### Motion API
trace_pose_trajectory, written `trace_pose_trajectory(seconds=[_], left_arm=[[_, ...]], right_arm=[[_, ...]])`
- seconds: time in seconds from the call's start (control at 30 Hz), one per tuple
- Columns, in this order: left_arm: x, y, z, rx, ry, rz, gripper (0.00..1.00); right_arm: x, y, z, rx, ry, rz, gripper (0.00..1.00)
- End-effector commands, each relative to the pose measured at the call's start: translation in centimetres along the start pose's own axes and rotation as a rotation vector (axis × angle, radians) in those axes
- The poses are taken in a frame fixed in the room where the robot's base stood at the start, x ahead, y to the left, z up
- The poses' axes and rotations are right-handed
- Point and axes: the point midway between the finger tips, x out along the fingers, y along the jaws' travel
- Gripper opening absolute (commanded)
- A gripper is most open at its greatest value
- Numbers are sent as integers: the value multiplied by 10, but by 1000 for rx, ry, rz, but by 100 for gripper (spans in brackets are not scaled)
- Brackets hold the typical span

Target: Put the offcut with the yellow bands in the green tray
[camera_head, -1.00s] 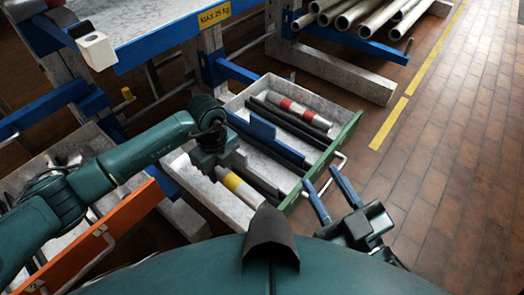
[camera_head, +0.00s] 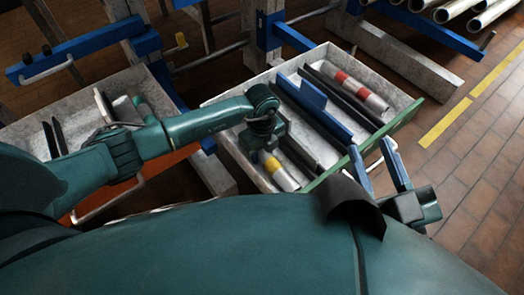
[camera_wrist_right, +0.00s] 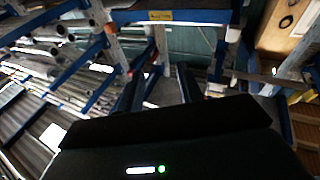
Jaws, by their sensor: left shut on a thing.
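The offcut with the yellow bands (camera_head: 278,172) is a pale grey tube in the head view. It is in or just above the near left part of the green-fronted tray (camera_head: 407,117); I cannot tell whether it touches the floor. My left gripper (camera_head: 266,150) comes down over its far end and is shut on it; the wrist hides the fingertips. My right gripper (camera_head: 378,165) is open and empty just outside the green front, its blue fingers apart. Its fingers also show dark in the right wrist view (camera_wrist_right: 161,90).
An offcut with red bands (camera_head: 357,92) lies in the tray's far part, beyond a blue divider (camera_head: 312,110) and dark bars. An orange-fronted drawer (camera_head: 128,183) with dark pieces stands left. Racked pipes (camera_head: 470,12) are at the back right. The brick floor at right is clear.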

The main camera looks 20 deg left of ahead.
Motion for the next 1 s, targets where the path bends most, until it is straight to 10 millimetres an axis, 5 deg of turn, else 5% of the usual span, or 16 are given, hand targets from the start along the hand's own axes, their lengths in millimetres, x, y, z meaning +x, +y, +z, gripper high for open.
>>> trace_pose_trajectory(seconds=[0.13, 0.17, 0.4, 0.73, 1.0], left_arm=[[3, 0, 0, 0, 0, -1, 7], [3, 0, 0, 0, 0, 0, 35], [2, 0, 0, 0, 0, 0, 55], [-3, 0, 0, 0, 0, -1, 56], [-55, -1, 1, 0, -2, -3, 56]], right_arm=[[0, 0, 2, 2, -1, 0, 36], [0, 0, 2, 3, 0, 0, 36], [0, 0, 2, 4, -2, -1, 36], [0, 0, -2, -1, -2, -1, 36], [3, 3, -11, -62, -21, 1, 36]])
